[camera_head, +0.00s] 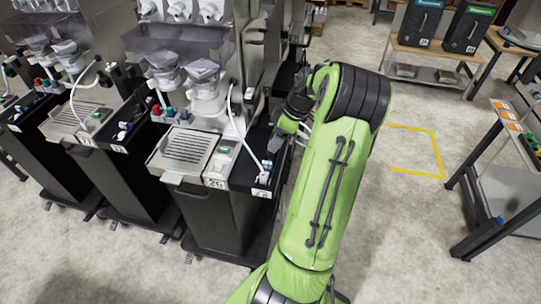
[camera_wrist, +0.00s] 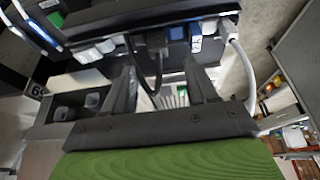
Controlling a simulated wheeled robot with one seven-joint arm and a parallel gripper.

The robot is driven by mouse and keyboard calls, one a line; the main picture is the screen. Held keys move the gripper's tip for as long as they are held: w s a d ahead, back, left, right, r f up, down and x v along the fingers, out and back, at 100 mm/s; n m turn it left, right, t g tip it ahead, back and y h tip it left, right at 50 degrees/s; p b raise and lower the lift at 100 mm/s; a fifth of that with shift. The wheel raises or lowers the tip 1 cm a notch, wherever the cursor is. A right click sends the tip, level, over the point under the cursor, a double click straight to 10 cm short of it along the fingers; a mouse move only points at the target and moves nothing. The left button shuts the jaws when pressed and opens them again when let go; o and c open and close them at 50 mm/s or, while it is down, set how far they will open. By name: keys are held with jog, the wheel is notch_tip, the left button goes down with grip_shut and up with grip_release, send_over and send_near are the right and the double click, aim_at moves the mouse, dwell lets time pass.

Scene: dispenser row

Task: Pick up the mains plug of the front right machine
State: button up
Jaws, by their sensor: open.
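The front right machine (camera_head: 205,185) is a dark cabinet with a steel drip tray and pale dispensing heads. A white cable (camera_head: 240,130) runs down its right side to a small white plug-like piece (camera_head: 266,165) on the dark side ledge. My gripper (camera_head: 285,140) is beside the machine's right side, partly hidden by my green arm. In the wrist view my gripper (camera_wrist: 164,75) has its two dark fingers apart with nothing clearly held between them. Beyond the fingertips is a dark strip with a white plug on a white cable (camera_wrist: 230,28) at the right. I cannot tell which connector is the mains plug.
More machines (camera_head: 75,120) stand to the left. A bench with two dark boxes (camera_head: 420,20) is at the back right. A metal table (camera_head: 510,190) stands at the right. Grey floor with a yellow marking (camera_head: 437,155) is clear between.

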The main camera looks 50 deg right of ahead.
jog(key=x, duration=0.4)
jog(key=shift+d+f, duration=0.15)
jog(key=shift+f, duration=0.25)
jog(key=shift+s+r, duration=0.1)
jog(key=shift+c, duration=0.4)
grip_shut()
notch_tip(320, 180, up, 10)
jog(key=p, duration=0.1)
jog(key=shift+r+p, duration=1)
jog(key=shift+p, duration=0.1)
